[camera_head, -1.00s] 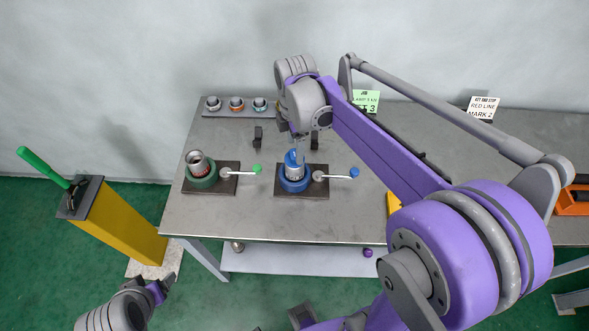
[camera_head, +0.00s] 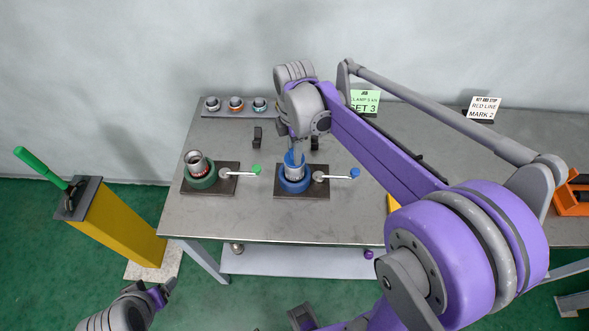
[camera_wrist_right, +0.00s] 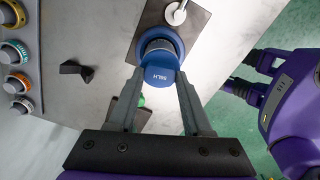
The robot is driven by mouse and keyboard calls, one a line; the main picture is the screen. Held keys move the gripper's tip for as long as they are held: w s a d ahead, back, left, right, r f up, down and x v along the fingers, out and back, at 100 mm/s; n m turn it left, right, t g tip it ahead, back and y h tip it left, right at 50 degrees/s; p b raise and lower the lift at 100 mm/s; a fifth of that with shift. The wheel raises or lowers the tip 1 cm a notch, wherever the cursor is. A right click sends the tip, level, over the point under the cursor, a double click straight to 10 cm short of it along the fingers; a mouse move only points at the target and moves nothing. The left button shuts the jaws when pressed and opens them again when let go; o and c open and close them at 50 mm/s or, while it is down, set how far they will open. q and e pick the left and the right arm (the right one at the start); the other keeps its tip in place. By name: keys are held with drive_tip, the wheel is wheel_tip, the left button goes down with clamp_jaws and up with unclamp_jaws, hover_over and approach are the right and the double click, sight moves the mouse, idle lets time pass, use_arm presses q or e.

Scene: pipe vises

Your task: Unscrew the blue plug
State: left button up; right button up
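My right gripper (camera_wrist_right: 160,80) points down over the vise, one finger on each side of the plug. The fingertips seem to touch its sides, so it looks shut on the plug; the arm partly hides this in the head view. My left gripper (camera_head: 165,289) is low in front of the table, away from the vises; its opening is unclear.
A green vise (camera_head: 203,182) with a pipe stands to the left, its green-tipped lever beside it. Several ringed fittings sit in a rack (camera_head: 235,112) at the back left. A yellow post (camera_head: 120,225) with a green handle stands left of the table. Two signs stand at the back.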

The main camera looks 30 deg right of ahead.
clamp_jaws()
drive_tip(key=m, duration=1.4)
drive_tip(key=shift+m, duration=0.3)
drive_tip(key=shift+m, duration=0.4)
drive_tip(key=m, duration=0.4)
drive_tip(key=shift+o, duration=0.4)
unclamp_jaws()
drive_tip(key=shift+m, duration=0.4)
clamp_jaws()
